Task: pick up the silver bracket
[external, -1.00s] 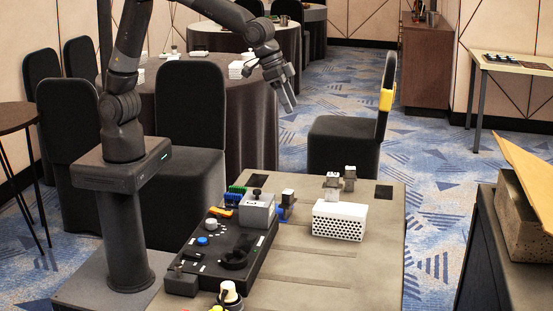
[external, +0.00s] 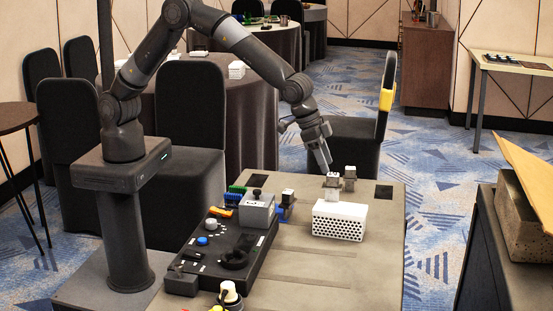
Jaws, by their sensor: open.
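Two small grey-silver pieces stand side by side at the back of the grey table, just behind a white perforated box (external: 340,220). The left piece (external: 332,188) has a light top and the right piece (external: 350,179) is darker grey. One may be the silver bracket, but I cannot tell which. My gripper (external: 324,164) is open and points down just above and slightly left of the two pieces. It looks apart from them and empty, though its fingertips are small in this view.
A black control panel (external: 215,250) with knobs and a grey box (external: 257,211) fills the table's left side. A small dark block with a white top (external: 288,196) stands beside the grey box. The table's front middle is clear. A black chair (external: 345,145) stands behind the table.

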